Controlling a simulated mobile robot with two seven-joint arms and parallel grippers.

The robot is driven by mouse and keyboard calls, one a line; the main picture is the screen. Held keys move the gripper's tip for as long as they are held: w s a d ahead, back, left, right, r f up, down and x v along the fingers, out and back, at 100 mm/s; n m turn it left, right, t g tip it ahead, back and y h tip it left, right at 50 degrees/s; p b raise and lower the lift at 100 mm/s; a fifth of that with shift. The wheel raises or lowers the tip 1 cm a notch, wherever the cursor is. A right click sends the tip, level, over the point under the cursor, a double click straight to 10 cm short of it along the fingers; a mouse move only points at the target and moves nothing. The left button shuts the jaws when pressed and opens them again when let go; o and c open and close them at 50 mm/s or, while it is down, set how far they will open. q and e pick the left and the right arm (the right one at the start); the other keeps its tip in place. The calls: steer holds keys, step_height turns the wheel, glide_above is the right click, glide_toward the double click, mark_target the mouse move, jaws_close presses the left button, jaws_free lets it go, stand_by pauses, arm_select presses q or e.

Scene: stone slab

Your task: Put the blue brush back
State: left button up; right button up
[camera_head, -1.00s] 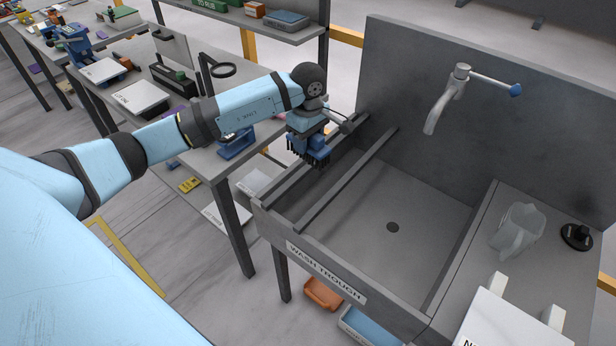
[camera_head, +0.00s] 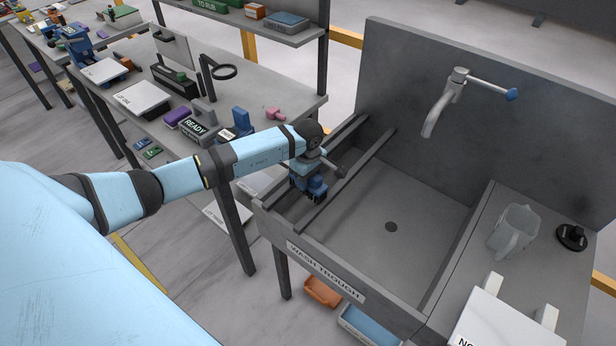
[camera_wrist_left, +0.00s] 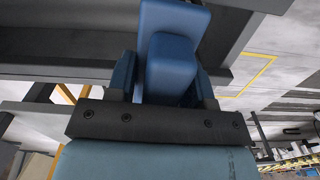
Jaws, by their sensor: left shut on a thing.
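The blue brush (camera_head: 317,189) is held in my left gripper (camera_head: 306,176) at the left side of the wash trough (camera_head: 385,245). It is over the slot between the two dark rails (camera_head: 343,183). Its bristles cannot be made out now, and I cannot tell whether it touches the rails. In the left wrist view the blue brush (camera_wrist_left: 172,70) sits between the two fingers of the left gripper (camera_wrist_left: 165,85), which is shut on it. My right gripper is not in view.
A tap (camera_head: 443,105) reaches over the open trough basin. A clear jug (camera_head: 514,232) and a black knob-like item (camera_head: 571,237) stand on the right ledge.

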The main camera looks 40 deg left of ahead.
arm_select(q)
steer(key=shift+f, duration=0.15)
steer(key=o, duration=0.4)
steer(key=shift+b, duration=0.35)
steer(key=o, duration=0.5)
steer(key=shift+c, duration=0.2)
